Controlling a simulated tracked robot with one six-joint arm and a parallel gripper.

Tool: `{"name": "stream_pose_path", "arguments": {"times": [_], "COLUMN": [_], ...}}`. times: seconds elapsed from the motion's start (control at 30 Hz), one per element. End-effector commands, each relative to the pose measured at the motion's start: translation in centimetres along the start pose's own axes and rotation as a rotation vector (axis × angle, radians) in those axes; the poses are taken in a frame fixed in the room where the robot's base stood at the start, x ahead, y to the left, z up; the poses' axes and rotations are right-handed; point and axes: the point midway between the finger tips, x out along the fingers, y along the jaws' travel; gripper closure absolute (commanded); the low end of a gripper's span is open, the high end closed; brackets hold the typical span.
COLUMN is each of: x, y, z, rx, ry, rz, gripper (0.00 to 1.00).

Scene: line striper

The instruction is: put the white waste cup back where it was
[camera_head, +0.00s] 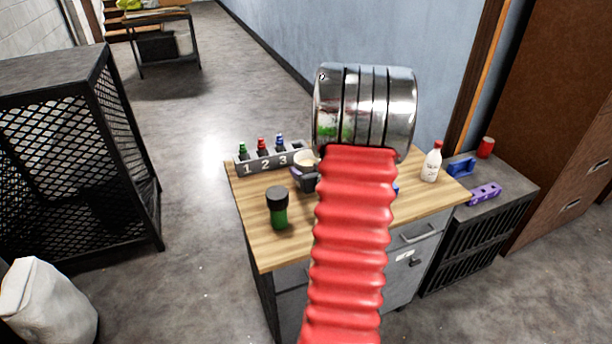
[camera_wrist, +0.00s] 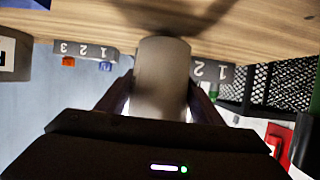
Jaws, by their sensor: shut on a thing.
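The white waste cup (camera_head: 305,158) shows in the head view as a small pale shape beside the numbered rack, above the wooden worktop (camera_head: 258,245). It is large in the middle of the wrist view (camera_wrist: 162,72), where the picture is upside down. My gripper (camera_wrist: 162,100) is shut on the cup, one finger on each side. In the head view my dark gripper (camera_head: 306,181) is partly hidden by my red arm sleeve. A shadow lies on the wood by the cup; I cannot tell whether the cup touches the wood.
The grey rack (camera_head: 268,161) marked 1, 2, 3 holds green, red and blue capped bottles. A dark green bottle (camera_head: 278,208) stands at the front left. A white bottle with red cap (camera_head: 432,161) stands right.

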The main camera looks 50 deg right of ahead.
Motion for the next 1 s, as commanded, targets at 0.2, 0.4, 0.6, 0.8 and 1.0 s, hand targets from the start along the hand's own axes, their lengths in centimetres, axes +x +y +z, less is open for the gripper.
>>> {"name": "stream_pose_path", "arguments": {"times": [0.2,0.4,0.6,0.8,1.0], "x": [0.8,0.8,0.9,0.9,0.9], "y": [0.0,0.0,-0.1,-0.1,-0.1], "z": [1.7,1.8,2.1,2.0,2.0], "rx": [0.001,-0.001,-0.001,-0.001,-0.001], "ry": [0.002,0.003,0.0,0.0,0.0], "rz": [0.0,0.0,-0.001,-0.001,-0.001], "gripper": [0.82,0.82,0.39,0.25,0.21]}}
